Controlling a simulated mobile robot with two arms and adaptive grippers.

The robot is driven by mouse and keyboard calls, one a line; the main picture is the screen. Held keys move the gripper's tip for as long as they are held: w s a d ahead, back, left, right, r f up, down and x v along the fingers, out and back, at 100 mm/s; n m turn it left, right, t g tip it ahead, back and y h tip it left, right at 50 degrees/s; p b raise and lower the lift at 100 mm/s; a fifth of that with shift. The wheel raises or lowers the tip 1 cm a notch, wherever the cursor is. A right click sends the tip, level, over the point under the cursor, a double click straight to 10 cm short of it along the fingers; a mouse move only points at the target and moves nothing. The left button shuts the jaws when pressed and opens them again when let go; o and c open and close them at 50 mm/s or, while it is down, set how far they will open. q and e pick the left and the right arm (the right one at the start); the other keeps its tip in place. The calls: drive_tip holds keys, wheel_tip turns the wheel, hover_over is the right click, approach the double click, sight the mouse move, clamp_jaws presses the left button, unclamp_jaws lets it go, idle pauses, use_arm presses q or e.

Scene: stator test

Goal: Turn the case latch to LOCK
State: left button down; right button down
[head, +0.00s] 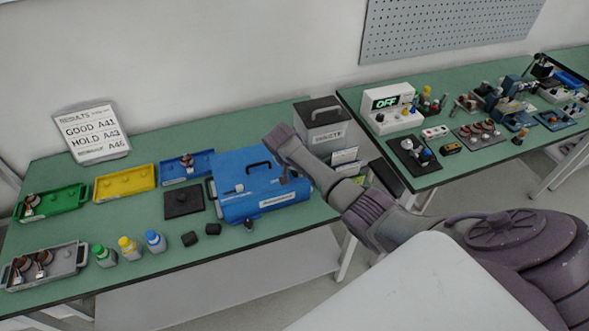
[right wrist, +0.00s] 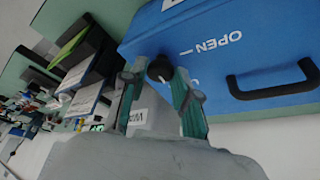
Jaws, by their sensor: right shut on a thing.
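In the head view my right gripper (head: 287,177) is at the case's right side. The knob's pointing direction is unclear, and no LOCK word is readable. My left gripper is not in view.
A grey bin (head: 324,123) stands behind the case. Left are a black pad (head: 183,202), blue, yellow (head: 125,181) and green trays, and colored bottles (head: 129,247). Two small black blocks lie in front. A second bench with an OFF display (head: 388,103) is at right.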

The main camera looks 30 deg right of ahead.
drive_tip(key=c, duration=0.8)
unclamp_jaws()
drive_tip(key=shift+c, duration=0.2)
drive_tip(key=shift+r, duration=0.1)
drive_tip(key=v, duration=1.1)
drive_tip(key=shift+a+r, duration=0.15)
drive_tip(key=shift+r, duration=0.15)
drive_tip(key=shift+s, duration=0.15)
